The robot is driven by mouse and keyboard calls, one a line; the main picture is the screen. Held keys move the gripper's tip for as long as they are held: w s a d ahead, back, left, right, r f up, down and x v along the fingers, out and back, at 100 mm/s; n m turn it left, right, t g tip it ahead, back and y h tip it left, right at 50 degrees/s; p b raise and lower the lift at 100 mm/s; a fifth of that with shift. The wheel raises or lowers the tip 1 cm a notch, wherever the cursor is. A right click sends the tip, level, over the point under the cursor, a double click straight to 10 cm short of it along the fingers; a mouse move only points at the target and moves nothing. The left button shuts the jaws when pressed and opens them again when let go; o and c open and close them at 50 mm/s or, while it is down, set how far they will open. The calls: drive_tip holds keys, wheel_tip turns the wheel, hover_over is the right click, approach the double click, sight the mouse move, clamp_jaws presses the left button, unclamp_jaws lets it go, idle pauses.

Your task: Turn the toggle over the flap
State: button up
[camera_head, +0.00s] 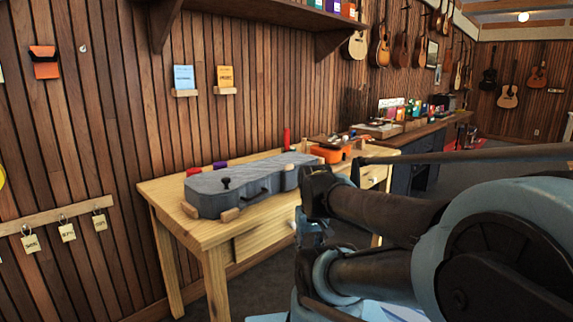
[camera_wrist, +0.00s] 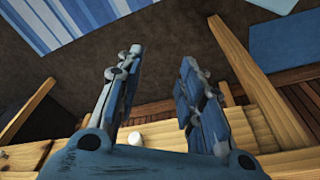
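A grey ukulele-shaped case (camera_head: 245,184) lies on a light wooden table (camera_head: 180,220). No flap is clearly made out on the case. An orange pouch with a dark upper part (camera_head: 43,62) hangs on the wall at the upper left. My gripper (camera_wrist: 160,60) is open and empty in the wrist view, its two fingers apart. In the head view it is mostly hidden by my arm, in front of the table's right part.
Wooden blocks (camera_head: 230,215) sit against the case. An orange tool box (camera_head: 330,152) stands on the table's far right. A white round knob (camera_wrist: 134,138) shows near my gripper in the wrist view. Tags (camera_head: 67,232) hang from a wall rail. Floor left of the table is clear.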

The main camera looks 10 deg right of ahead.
wheel_tip(320, 180, up, 33)
drive_tip(key=m+g, duration=0.2)
drive_tip(key=m, duration=0.9)
hover_over(289, 167)
drive_tip(key=w, duration=0.2)
drive_tip(key=f, duration=1.6)
drive_tip(key=shift+s+d+f, duration=0.15)
drive_tip(key=shift+s, duration=0.1)
drive_tip(key=shift+c, duration=0.6)
clamp_jaws()
